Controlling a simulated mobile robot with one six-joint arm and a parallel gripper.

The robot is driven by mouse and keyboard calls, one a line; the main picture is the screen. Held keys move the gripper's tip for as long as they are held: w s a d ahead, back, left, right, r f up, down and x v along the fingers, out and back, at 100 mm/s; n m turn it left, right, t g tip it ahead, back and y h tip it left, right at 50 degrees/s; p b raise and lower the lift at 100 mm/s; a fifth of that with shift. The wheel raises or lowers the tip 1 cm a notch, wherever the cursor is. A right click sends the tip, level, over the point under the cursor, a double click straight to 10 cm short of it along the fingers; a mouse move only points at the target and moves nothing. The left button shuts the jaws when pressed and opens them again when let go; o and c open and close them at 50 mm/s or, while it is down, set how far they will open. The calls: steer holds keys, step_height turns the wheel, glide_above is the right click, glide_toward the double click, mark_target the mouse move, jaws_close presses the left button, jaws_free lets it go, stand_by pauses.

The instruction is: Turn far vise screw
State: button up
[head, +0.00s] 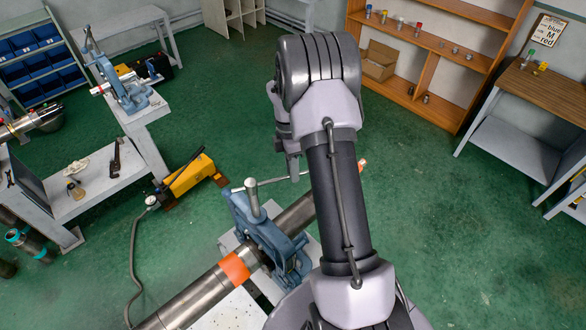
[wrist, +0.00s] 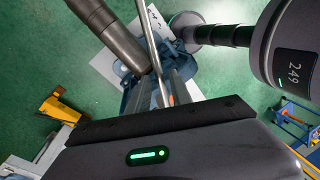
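Two blue vises show in the head view. The farther vise (head: 128,92) stands on a grey bench at the upper left, with a thin upright screw and handle (head: 90,42) on top. The nearer vise (head: 268,238) is in the lower middle, around a long steel pipe (head: 190,303) with an orange band. Its light handle bar (head: 262,182) crosses its screw top (head: 253,198). My gripper (head: 294,174) is at the right end of that bar, well away from the farther vise. In the wrist view the bar (wrist: 151,45) runs down to my fingers (wrist: 172,92); their grip is unclear.
A yellow tool (head: 190,176) with a hose lies on the floor left of the nearer vise. A grey workbench (head: 98,190) stands at left. A wooden shelf (head: 440,60) and a table (head: 545,92) stand at right. Green floor (head: 225,120) is open between.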

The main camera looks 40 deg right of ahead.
steer(key=shift+o, duration=0.2)
steer(key=shift+w, duration=0.15)
steer(key=shift+r, duration=0.15)
steer(key=v, duration=1.7)
steer(key=shift+r, duration=0.15)
